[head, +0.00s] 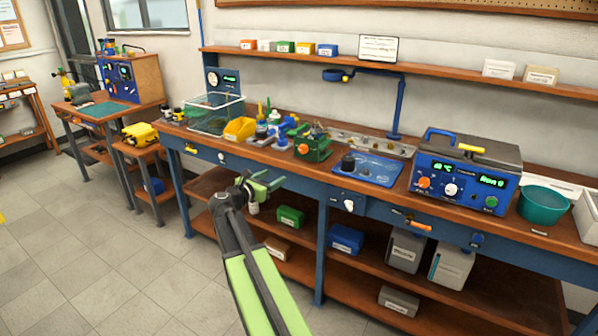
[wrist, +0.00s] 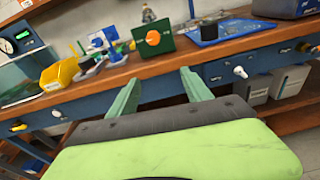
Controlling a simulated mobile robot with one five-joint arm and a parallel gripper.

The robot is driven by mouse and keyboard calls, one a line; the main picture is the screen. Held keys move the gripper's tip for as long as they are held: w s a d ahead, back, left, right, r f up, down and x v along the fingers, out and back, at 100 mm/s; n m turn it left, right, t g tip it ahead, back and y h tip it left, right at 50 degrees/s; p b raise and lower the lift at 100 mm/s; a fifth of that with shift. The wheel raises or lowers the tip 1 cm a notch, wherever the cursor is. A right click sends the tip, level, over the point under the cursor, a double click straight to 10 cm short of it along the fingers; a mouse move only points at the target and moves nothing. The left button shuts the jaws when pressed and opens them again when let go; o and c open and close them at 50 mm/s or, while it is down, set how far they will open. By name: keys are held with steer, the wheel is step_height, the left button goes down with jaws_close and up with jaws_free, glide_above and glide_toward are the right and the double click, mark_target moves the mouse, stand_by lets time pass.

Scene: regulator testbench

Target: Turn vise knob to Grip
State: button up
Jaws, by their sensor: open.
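A small green vise (head: 313,147) stands near the front edge of the workbench, with an orange knob (head: 303,149) on its front face. In the wrist view the vise (wrist: 166,50) is ahead of and above my fingers, and its round orange knob (wrist: 153,37) faces me with a pale mark on it. The knob's label is too small to read. My gripper (head: 266,184) is open and empty, in front of the bench and below the vise. Its two green fingers (wrist: 163,88) are spread apart and touch nothing visible in the wrist view.
The blue bench front edge (head: 272,181) lies just beyond my gripper. A blue tray with a black cylinder (head: 348,160) is right of the vise. Bottles and a yellow bin (head: 239,130) stand left. A blue instrument box (head: 463,173) is farther right. Open floor lies left.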

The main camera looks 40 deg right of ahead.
mark_target(302, 151)
steer(key=w+d+n, duration=0.1)
steer(key=d, duration=0.5)
steer(key=w+d+r+n, duration=0.1)
steer(key=w+d, duration=0.1)
steer(key=d, duration=0.5)
steer(key=w+d+n+h, duration=0.1)
steer(key=d, duration=0.5)
steer(key=shift+w+d+r+t, duration=0.15)
steer(key=shift+w+r+t, duration=0.15)
steer(key=shift+w+r, duration=0.1)
steer(key=shift+c, duration=0.3)
